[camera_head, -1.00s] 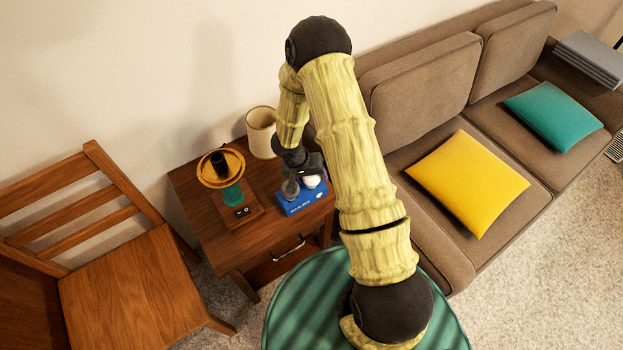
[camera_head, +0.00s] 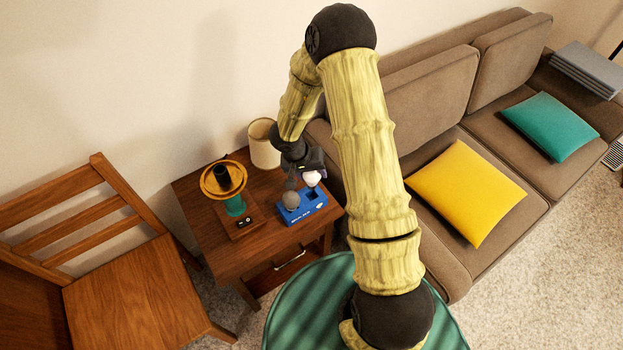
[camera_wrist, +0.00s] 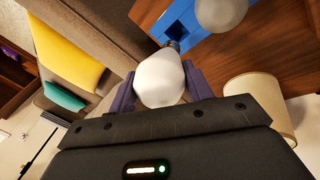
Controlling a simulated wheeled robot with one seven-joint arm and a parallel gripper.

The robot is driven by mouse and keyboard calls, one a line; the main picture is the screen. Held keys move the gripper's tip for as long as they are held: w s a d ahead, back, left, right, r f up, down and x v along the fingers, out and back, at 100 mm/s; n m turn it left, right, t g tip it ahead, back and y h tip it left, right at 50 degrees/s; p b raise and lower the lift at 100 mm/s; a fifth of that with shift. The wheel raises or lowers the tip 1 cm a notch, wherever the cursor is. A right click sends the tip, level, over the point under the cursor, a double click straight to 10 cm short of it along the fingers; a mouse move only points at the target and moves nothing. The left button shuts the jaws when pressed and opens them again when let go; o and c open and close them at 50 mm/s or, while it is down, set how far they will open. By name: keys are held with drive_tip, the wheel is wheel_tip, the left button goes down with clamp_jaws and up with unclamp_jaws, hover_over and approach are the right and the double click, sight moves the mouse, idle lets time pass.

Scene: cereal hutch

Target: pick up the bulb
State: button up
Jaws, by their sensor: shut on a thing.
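My gripper (camera_wrist: 159,92) is shut on a white bulb (camera_wrist: 160,78), with a dark finger on each side of its round glass. The bulb's metal base points away from my gripper. In the head view the white bulb (camera_head: 312,178) hangs from my gripper just above the blue holder (camera_head: 306,213) on the side table. A greyer bulb (camera_head: 291,200) stands at the holder's left end. In the wrist view the grey bulb (camera_wrist: 220,12) and part of the blue holder (camera_wrist: 178,24) are beyond the held bulb.
A cream lampshade (camera_head: 264,147) stands behind. A chair (camera_head: 130,290) is at left, a brown sofa (camera_head: 440,100) at right.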

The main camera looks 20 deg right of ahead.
wheel_tip(320, 180, up, 2)
drive_tip(key=shift+r, duration=0.15)
idle(0.5)
drive_tip(key=r+n, duration=0.1)
drive_tip(key=w+r+n, duration=0.1)
drive_tip(key=r+t, duration=0.1)
drive_tip(key=shift+w+r+n, duration=0.3)
drive_tip(key=shift+w+n, duration=0.05)
drive_tip(key=shift+n, duration=0.05)
drive_tip(key=shift+w, duration=0.1)
